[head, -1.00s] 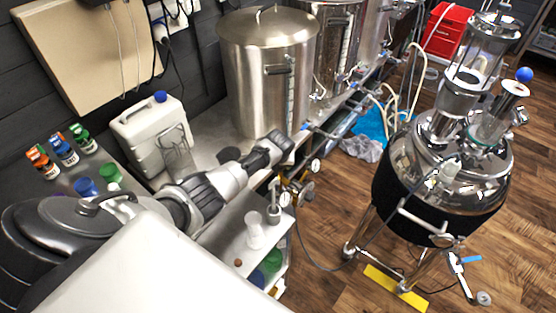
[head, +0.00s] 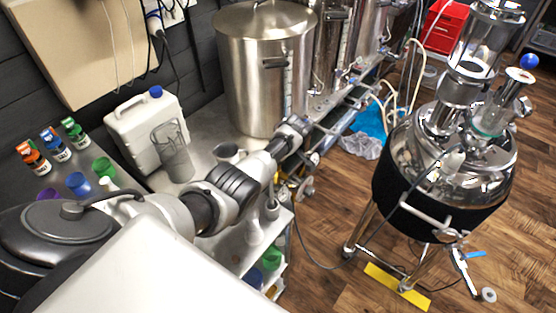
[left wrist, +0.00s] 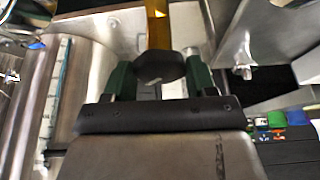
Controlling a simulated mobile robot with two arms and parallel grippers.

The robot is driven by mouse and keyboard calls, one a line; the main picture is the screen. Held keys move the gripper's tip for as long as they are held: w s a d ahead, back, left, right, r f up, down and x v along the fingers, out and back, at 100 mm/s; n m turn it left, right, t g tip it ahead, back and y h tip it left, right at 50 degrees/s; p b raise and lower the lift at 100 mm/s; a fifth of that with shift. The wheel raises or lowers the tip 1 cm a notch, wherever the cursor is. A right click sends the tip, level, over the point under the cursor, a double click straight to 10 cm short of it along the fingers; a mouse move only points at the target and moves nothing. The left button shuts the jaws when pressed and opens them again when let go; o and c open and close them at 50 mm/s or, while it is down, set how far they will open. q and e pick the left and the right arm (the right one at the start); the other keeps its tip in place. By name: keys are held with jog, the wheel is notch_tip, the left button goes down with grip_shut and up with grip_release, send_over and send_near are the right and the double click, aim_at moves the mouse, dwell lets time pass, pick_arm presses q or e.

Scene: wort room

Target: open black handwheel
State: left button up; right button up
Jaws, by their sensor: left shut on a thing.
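The black handwheel (left wrist: 160,66) is in the left wrist view, at the end of a brass-coloured stem (left wrist: 157,22). My left gripper (left wrist: 160,82) has its two green fingers on either side of the handwheel and is shut on it. In the head view my left gripper (head: 297,130) is in front of the large steel kettle's lower right side, and the handwheel is hidden there. My right gripper is in neither view.
A steel kettle (head: 262,75) stands behind my left arm. A steel vessel with a black jacket (head: 436,190) stands at right on the wooden floor.

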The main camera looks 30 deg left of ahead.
pick_arm(q)
jog(key=shift+w+n+g+b, duration=0.15)
jog(key=shift+n+g+b, duration=0.15)
jog(key=shift+n+b, duration=0.3)
jog(key=shift+r+n, duration=0.1)
jog(key=shift+n, duration=0.2)
jog(key=shift+a, duration=0.1)
jog(key=o, duration=0.9)
jog(key=v, duration=1)
jog(key=shift+r, duration=0.35)
